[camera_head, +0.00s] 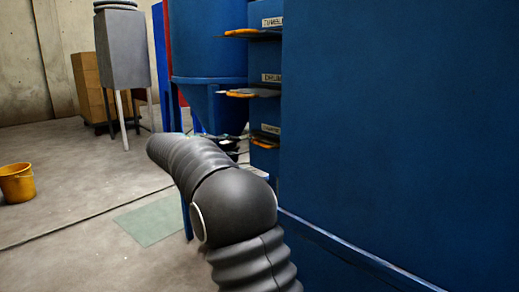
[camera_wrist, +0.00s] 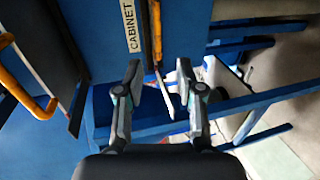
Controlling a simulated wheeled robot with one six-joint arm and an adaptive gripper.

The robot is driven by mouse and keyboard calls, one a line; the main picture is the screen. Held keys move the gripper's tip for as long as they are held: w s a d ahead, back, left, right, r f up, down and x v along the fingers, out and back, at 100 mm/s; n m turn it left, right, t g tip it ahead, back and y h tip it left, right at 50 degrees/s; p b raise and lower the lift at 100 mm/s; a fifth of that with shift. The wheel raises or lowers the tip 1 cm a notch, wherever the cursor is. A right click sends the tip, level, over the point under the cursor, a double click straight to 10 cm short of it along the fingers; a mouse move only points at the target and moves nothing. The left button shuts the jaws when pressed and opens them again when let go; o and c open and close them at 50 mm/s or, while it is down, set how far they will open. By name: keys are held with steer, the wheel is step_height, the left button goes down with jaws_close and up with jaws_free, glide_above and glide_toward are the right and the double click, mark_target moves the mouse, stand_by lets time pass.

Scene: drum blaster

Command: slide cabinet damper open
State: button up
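The cabinet damper is a thin plate with an orange grip (camera_head: 265,142), the lowest of three on the blue housing in the head view. In the wrist view the CABINET label (camera_wrist: 128,27) is at top centre, and the damper's plate (camera_wrist: 163,92) shows nearly edge-on beside it. My gripper (camera_wrist: 159,66) is open, its two fingers apart on either side of the damper's outer part. I cannot tell whether either finger touches it. In the head view my arm hides most of the gripper.
Another damper with an orange handle (camera_wrist: 40,105) is close on the left in the wrist view. Blue frame bars (camera_wrist: 250,103) cross below and right. A large blue panel (camera_head: 400,130) fills the head view's right side. A yellow bucket (camera_head: 17,183) stands on open floor.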

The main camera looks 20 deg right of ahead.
mark_target(259, 144)
steer(key=x, duration=0.9)
steer(key=w+x, duration=0.1)
steer(key=x, duration=0.4)
steer(key=shift+a+r, duration=0.15)
steer(key=shift+r, duration=0.15)
jaws_close()
